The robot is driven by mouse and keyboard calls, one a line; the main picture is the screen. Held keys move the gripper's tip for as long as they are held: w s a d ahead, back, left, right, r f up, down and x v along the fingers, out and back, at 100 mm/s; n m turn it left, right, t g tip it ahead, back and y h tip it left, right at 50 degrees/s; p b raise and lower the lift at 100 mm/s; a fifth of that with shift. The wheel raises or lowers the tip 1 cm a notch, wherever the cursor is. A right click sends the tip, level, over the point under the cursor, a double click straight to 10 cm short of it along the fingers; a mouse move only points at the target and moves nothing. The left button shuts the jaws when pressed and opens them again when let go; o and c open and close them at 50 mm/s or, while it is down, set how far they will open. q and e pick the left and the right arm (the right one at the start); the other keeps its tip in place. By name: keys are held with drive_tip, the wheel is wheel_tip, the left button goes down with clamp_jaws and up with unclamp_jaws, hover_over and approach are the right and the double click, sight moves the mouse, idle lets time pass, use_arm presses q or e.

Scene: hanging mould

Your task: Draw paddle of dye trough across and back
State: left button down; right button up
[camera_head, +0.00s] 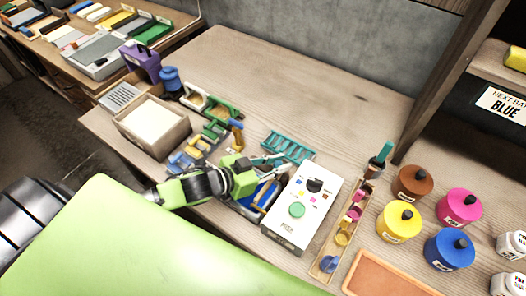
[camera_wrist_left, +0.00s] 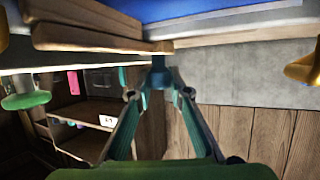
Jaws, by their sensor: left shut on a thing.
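The dye trough (camera_head: 250,212) is a shallow tray with blue in it, left of the white box on the table. A wooden bar that looks like its paddle (camera_head: 268,196) lies slantwise over the blue. My left gripper (camera_head: 280,160) reaches over the trough from the left, partly covering it. In the left wrist view its fingers (camera_wrist_left: 160,80) close on a small dark blue-teal peg, which seems to be the paddle's grip. A wooden edge (camera_wrist_left: 95,38) and a blue surface (camera_wrist_left: 200,8) show just above it. My right gripper is out of view.
The white box with a green button (camera_head: 297,210) stands close right of the trough. A teal rack (camera_head: 288,147) is behind, and a narrow wooden tray (camera_head: 328,262) and several dye jars (camera_head: 399,222) are to the right. The table's back is clear.

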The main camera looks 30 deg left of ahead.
use_arm(q)
drive_tip(key=shift+s+d, duration=0.15)
drive_tip(key=shift+d, duration=0.8)
drive_tip(key=shift+f, duration=0.1)
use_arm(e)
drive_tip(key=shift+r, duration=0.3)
use_arm(q)
drive_tip(key=shift+s, duration=0.1)
drive_tip(key=c, duration=1.8)
unclamp_jaws()
drive_tip(key=shift+c, duration=0.2)
drive_tip(key=shift+d, duration=0.15)
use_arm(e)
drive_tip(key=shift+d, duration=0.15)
use_arm(q)
drive_tip(key=shift+a, duration=0.2)
drive_tip(key=v, duration=1.1)
drive_tip(key=shift+s+r, duration=0.25)
drive_tip(key=shift+s, duration=0.1)
